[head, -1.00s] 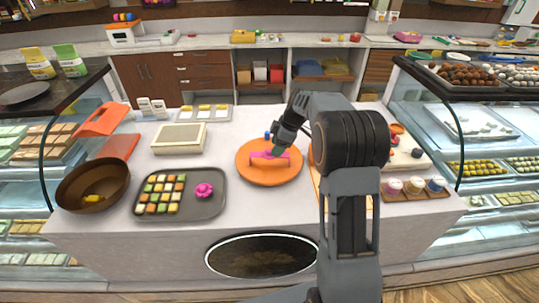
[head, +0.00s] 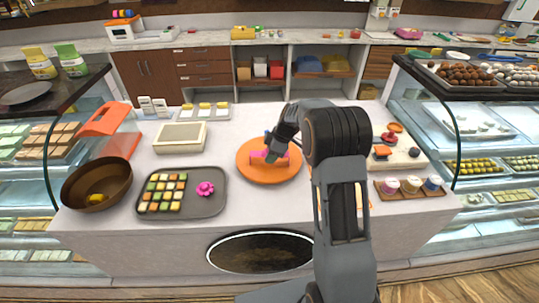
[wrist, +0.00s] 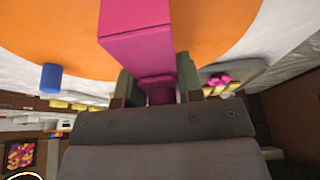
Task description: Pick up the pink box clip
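The pink box clip (head: 257,157) lies on the round orange board (head: 269,176) in the middle of the counter. My gripper (head: 273,156) is down at the clip and hides part of it in the head view. In the wrist view the pink clip (wrist: 150,45) stretches away from my gripper (wrist: 160,88), and its near part sits between the two greenish fingers. The fingers are on both sides of it. I cannot tell whether they press on it.
A grey tray (head: 213,206) with sweets and a pink flower stands to the left, near a brown bowl (head: 105,192). A wooden holder (head: 411,190) with small jars is at the right. Glass display cases flank the counter.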

